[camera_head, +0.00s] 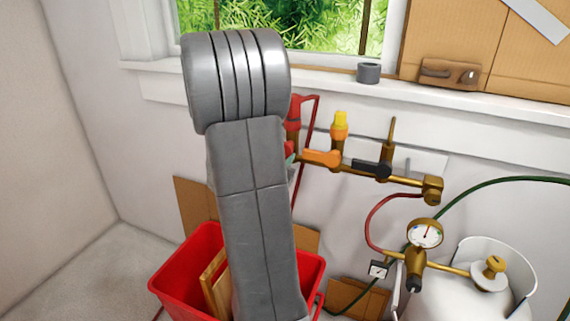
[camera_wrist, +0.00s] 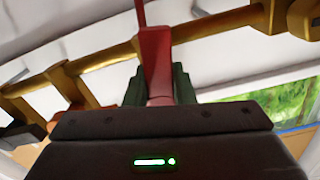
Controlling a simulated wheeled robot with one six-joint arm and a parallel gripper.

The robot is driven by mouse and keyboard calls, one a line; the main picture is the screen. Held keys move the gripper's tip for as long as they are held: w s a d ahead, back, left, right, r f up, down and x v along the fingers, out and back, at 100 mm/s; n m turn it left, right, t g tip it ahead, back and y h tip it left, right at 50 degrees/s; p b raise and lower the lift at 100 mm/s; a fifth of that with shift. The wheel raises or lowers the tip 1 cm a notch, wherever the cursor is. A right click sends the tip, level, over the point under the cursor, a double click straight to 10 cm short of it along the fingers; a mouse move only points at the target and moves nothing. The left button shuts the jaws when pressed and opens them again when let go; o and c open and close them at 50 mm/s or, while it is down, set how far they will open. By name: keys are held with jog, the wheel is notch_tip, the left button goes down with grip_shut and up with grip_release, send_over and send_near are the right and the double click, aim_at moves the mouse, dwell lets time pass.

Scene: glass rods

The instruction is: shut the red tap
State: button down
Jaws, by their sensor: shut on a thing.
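The red tap (camera_head: 290,148) is on the brass pipe below the window sill, mostly hidden behind my arm in the head view. In the wrist view its red handle (camera_wrist: 156,55) stands between the two dark green fingers of my gripper (camera_wrist: 159,88). The fingers are shut on the handle, one on each side. The brass pipe (camera_wrist: 100,60) runs across behind the handle. In the head view only a small bit of a green finger shows beside my arm. How far the handle is turned is hard to tell.
To the right on the same pipe are an orange tap (camera_head: 322,158) and a black tap (camera_head: 371,168). A pressure gauge (camera_head: 425,233) and a white gas cylinder (camera_head: 470,285) stand lower right. A red bin (camera_head: 185,268) stands on the floor behind my arm.

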jog(key=m+b, duration=0.2)
jog(key=shift+w+a+m, duration=0.1)
jog(key=shift+a+m, duration=0.2)
jog(key=shift+m, duration=0.1)
jog(key=m+b, duration=0.2)
jog(key=m, duration=0.1)
jog(key=m+b, duration=0.1)
jog(key=shift+w+a+r+b, duration=0.2)
jog(key=shift+a+r+b, duration=0.1)
jog(key=shift+a, duration=0.1)
jog(key=m+b, duration=0.1)
jog(key=m, duration=0.2)
jog(key=r+m+b, duration=0.1)
jog(key=m, duration=0.1)
jog(key=shift+w+a+b, duration=0.1)
jog(key=shift+a+b, duration=0.15)
jog(key=shift+b, duration=0.1)
jog(key=shift+r+m+b, duration=0.25)
jog(key=shift+m+b, duration=0.25)
jog(key=shift+m, duration=0.4)
jog(key=shift+r+m+b, duration=0.25)
jog(key=shift+m+b, duration=0.2)
jog(key=shift+m, duration=0.45)
jog(key=c, duration=1.2)
grip_release()
jog(key=shift+r, duration=0.1)
jog(key=shift+a, duration=0.1)
jog(key=p+v, duration=0.2)
jog(key=v, duration=1.1)
jog(key=shift+s, duration=0.4)
